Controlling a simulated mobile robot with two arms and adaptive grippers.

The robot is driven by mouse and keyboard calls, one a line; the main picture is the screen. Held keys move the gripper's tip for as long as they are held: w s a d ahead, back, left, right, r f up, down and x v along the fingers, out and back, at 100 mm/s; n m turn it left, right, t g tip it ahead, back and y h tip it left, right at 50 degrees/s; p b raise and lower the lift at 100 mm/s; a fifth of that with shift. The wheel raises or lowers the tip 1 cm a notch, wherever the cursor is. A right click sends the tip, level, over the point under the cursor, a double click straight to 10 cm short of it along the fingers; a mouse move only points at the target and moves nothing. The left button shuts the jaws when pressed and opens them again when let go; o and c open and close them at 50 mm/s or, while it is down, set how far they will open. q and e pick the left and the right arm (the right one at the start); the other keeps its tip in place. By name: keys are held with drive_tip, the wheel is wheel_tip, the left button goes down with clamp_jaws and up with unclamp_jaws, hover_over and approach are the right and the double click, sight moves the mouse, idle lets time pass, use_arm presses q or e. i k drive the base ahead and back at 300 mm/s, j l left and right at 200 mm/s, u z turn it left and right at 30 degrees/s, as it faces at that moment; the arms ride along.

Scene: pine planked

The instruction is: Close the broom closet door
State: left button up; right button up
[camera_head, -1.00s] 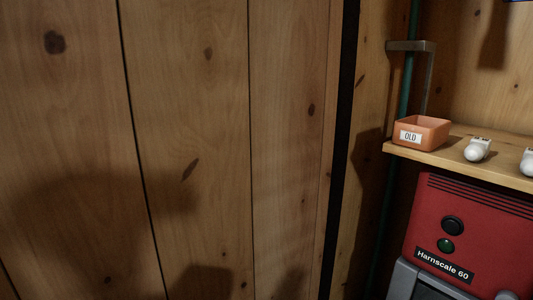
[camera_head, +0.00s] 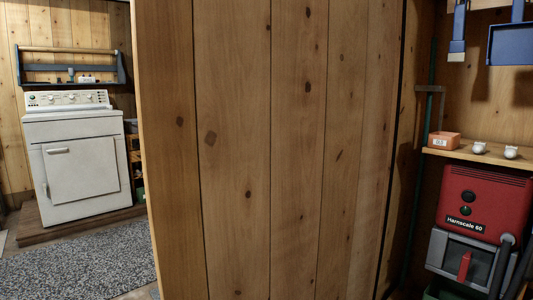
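The broom closet door (camera_head: 270,150) is a pine plank panel that fills the middle of the head view. It stands open. Its free edge is at the left, and its right side meets the closet at a dark gap. The closet interior (camera_head: 415,190) shows to the right of the door. Neither of my grippers is in view, so I cannot see where they are relative to the door.
Inside the closet are a shelf (camera_head: 480,158) with an orange box (camera_head: 443,141), and a red and grey machine (camera_head: 483,205) below. At left, a white appliance (camera_head: 78,160) stands beyond a speckled rug (camera_head: 85,270). Open floor lies left of the door.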

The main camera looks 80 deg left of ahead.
sight(266, 128)
drive_tip(key=k+j+u, duration=0.35)
drive_tip(key=k+j, duration=1.05)
drive_tip(key=j, duration=0.45)
drive_tip(key=k+j, duration=0.1)
drive_tip(key=j, duration=0.45)
drive_tip(key=k+j, duration=0.15)
drive_tip(key=j, duration=0.4)
drive_tip(key=k+j+u, duration=0.15)
drive_tip(key=j, duration=0.15)
drive_tip(key=j+u, duration=0.15)
drive_tip(key=j, duration=0.2)
drive_tip(key=k+j+u, duration=0.1)
drive_tip(key=j, duration=0.2)
